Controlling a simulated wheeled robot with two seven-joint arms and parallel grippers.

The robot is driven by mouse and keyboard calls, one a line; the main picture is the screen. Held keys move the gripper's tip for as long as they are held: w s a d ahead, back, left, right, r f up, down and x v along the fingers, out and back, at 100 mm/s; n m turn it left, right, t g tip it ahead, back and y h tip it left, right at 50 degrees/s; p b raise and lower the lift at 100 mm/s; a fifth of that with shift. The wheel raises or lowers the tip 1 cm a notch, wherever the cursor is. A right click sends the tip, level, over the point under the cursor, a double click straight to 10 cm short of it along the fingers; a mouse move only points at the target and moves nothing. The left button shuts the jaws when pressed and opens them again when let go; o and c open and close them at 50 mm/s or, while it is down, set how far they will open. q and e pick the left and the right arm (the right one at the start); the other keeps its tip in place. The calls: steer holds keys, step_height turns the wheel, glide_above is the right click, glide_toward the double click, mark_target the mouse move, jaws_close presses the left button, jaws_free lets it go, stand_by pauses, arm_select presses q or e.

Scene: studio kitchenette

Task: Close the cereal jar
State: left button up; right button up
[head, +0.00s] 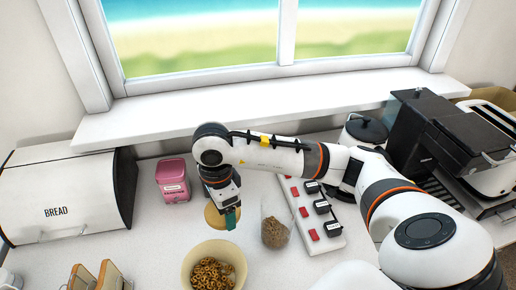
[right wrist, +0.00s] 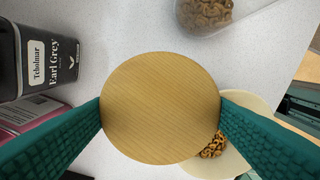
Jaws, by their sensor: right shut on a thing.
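A round wooden lid (right wrist: 150,85) is between the two green fingers of my right gripper (right wrist: 161,106), which is shut on it at its edges. In the head view my right gripper (head: 231,217) points down, and the lid (head: 213,216) shows partly behind it, left of the jar. The clear cereal jar (head: 275,231) stands open on the counter with brown cereal in its lower part. It also shows at the top of the right wrist view (right wrist: 205,14), cut off by the edge. My left gripper is not in view.
A cream bowl (head: 187,268) of cereal rings stands in front of the lid. A pink tin (head: 173,181) and a bread box (head: 65,195) are to the left. A power strip (head: 325,228) lies right of the jar, with a black coffee machine (head: 425,125) farther back.

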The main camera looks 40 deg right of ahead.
steer(key=n, duration=0.1)
steer(key=s+n, duration=0.1)
steer(key=n, duration=0.3)
steer(key=shift+s+a, duration=0.15)
steer(key=shift+a, duration=0.15)
steer(key=n, duration=0.2)
steer(key=s+n, duration=0.1)
steer(key=n, duration=0.2)
steer(key=shift+s+a+b, duration=0.15)
steer(key=shift+a+b, duration=0.05)
steer(key=shift+b, duration=0.1)
steer(key=n, duration=0.2)
steer(key=s+n, duration=0.1)
steer(key=n, duration=0.2)
steer(key=shift+s+a+f, duration=0.1)
steer(key=shift+a, duration=0.1)
steer(key=n, duration=0.2)
steer(key=s+n, duration=0.1)
steer(key=n, duration=0.1)
steer(key=shift+a+n, duration=0.15)
steer(key=shift+n, duration=0.25)
